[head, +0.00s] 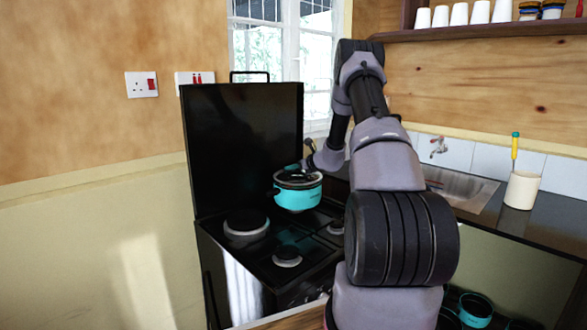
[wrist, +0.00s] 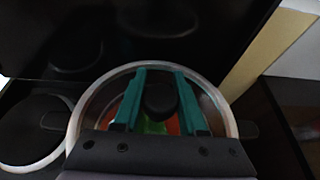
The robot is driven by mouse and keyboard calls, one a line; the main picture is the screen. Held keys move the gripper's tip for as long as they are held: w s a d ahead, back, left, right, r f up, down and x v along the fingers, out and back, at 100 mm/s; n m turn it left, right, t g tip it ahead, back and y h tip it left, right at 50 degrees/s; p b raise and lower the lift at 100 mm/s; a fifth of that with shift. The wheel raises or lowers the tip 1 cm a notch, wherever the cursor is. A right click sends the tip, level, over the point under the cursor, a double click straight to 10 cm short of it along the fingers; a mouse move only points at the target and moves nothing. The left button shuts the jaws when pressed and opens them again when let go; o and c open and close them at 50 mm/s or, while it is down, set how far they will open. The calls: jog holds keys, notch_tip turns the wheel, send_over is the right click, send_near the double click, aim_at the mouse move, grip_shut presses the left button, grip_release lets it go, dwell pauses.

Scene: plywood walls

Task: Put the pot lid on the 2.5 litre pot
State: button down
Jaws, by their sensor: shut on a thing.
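The teal pot (head: 297,198) stands on a back burner of the black stove; its dark side handles (wrist: 52,121) show in the wrist view. The pot lid (head: 296,182) is glass with a pale rim (wrist: 218,87) and a dark knob (wrist: 160,101). It is over the pot's mouth, roughly centred; I cannot tell if it rests fully on the rim. My gripper (wrist: 160,74) has teal fingers on both sides of the knob, shut on it. Orange and green contents show through the glass.
The raised black stove cover (head: 243,145) stands close behind the pot. Bare burners (head: 246,225) lie in front and to the left. At right are a sink (head: 462,188) and a cream mug (head: 521,190) with a tool. Another teal pot (head: 475,309) sits low at right.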

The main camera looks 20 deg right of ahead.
jog(key=shift+f, duration=0.6)
dwell(0.3)
jog(key=shift+c, duration=1.9)
grip_release()
